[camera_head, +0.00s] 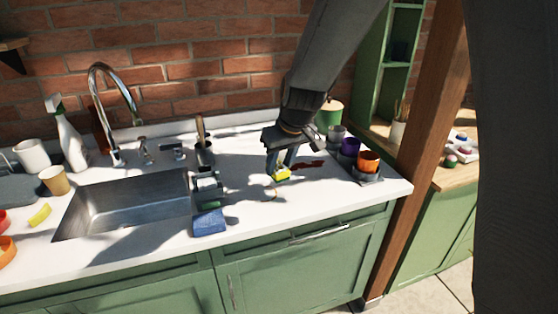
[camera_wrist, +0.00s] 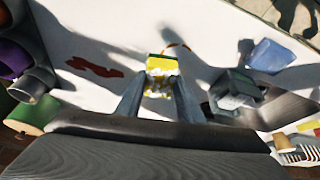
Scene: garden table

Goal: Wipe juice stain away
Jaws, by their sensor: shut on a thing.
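The juice stain (camera_head: 310,165) is a dark red smear on the white countertop (camera_head: 345,198). In the wrist view the stain (camera_wrist: 95,68) lies left of my gripper, apart from it. My gripper (camera_head: 281,172) points down at the counter and is shut on a small yellow sponge (camera_head: 282,175). In the wrist view the sponge (camera_wrist: 161,65) shows between the two fingertips (camera_wrist: 159,82), with a green face and a yellow body. The sponge is just left of the stain in the head view. Whether it touches the counter I cannot tell.
A blue cloth or sponge (camera_head: 209,222) lies by the sink (camera_head: 130,205). A grey holder (camera_head: 207,187) stands beside the sink. Purple (camera_head: 350,147) and orange (camera_head: 368,161) cups stand right of the stain, with a green canister (camera_head: 329,115) behind. The front counter strip is clear.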

